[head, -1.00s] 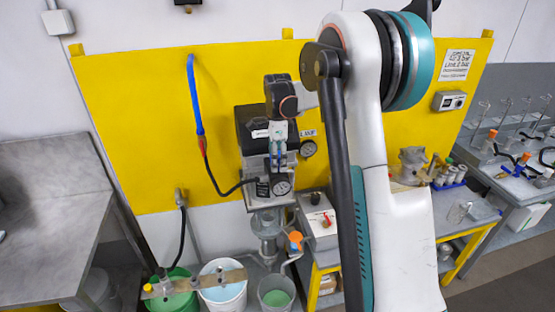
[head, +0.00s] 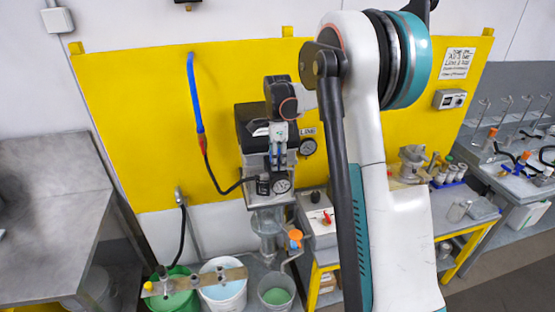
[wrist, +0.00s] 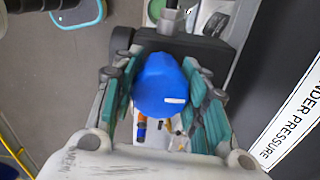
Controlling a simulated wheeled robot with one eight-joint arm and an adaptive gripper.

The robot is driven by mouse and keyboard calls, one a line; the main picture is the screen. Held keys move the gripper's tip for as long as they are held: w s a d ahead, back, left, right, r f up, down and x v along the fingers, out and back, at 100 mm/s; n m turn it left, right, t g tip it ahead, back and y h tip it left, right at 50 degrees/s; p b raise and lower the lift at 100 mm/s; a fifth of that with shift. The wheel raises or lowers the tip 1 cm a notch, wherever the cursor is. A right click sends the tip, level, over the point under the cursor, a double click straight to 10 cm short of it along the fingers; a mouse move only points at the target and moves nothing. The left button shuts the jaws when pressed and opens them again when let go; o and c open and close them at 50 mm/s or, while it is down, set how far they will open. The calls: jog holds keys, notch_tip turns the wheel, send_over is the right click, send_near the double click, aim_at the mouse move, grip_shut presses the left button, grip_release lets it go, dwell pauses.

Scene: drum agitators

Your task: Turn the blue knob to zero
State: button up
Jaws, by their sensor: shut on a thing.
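The blue knob (wrist: 160,84) is in the middle of the wrist view, with a short white mark on its lower right side. The teal-padded fingers of my gripper (wrist: 163,92) stand on either side of it and are shut on it. In the head view my gripper (head: 278,152) points down at the front of the grey regulator unit on the yellow panel. The knob is mostly hidden there by the fingers. Any scale around the knob is not readable.
Round gauges sit close by, one below the gripper (head: 282,186) and one to its right (head: 308,146). A blue-and-red hose (head: 197,100) hangs at left. Buckets (head: 222,285) stand below. A steel table (head: 50,210) is at left.

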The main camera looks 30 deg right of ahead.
jog(key=n+b, duration=0.3)
jog(key=n, duration=0.2)
jog(key=shift+f+b, duration=0.1)
jog(key=shift+b, duration=0.2)
jog(key=n+b, duration=0.2)
jog(key=n, duration=0.4)
jog(key=shift+b, duration=0.35)
jog(key=n+b, duration=0.1)
jog(key=n, duration=0.6)
jog(key=shift+b, duration=0.4)
jog(key=n+b, duration=0.1)
jog(key=n, duration=0.4)
jog(key=shift+n, duration=0.3)
jog(key=o, duration=1.1)
jog(key=shift+o, duration=0.2)
jog(key=shift+r, duration=0.25)
